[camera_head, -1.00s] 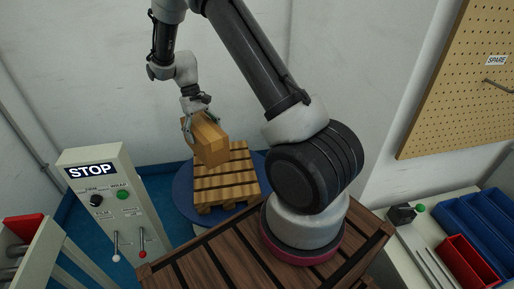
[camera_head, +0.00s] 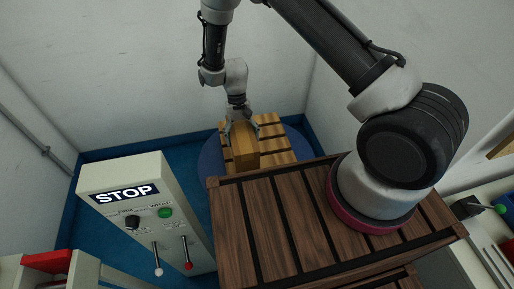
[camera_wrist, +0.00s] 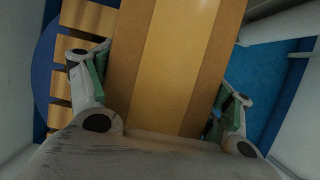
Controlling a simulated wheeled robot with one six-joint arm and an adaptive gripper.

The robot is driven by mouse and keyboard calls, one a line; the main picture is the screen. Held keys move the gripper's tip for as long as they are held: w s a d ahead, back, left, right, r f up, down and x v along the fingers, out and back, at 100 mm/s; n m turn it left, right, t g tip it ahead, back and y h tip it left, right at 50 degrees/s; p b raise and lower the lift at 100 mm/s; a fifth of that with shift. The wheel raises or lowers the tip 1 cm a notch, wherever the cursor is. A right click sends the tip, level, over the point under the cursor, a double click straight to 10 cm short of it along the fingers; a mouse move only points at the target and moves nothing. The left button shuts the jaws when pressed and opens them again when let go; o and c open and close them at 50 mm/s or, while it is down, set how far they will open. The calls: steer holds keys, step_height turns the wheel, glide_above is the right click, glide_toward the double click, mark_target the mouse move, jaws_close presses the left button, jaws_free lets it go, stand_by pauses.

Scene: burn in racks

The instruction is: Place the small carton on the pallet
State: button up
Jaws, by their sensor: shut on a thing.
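The small carton (camera_head: 244,146) is tan with a lighter tape stripe. My gripper (camera_head: 241,128) is shut on it from above, with one finger on each side. In the wrist view the carton (camera_wrist: 175,65) fills the middle between the green finger pads of my gripper (camera_wrist: 165,90). The pallet (camera_head: 272,131) is light slatted wood, and the carton is over its left part in the head view. Pallet slats also show left of the carton in the wrist view (camera_wrist: 88,55). I cannot tell whether the carton's underside touches the pallet.
The pallet lies on a round blue turntable (camera_head: 210,160). A control post with a STOP label (camera_head: 125,193) and levers stands at the left front. A dark slatted wooden platform (camera_head: 285,215) under my arm hides the near side of the turntable. White walls (camera_head: 130,70) close in behind.

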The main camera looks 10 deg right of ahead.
steer(key=f, duration=0.5)
steer(key=shift+s+a+f, duration=0.35)
steer(key=shift+a, duration=0.05)
steer(key=shift+f, duration=2.5)
steer(key=shift+f, duration=0.1)
steer(key=o, duration=1.6)
steer(key=shift+o, duration=0.2)
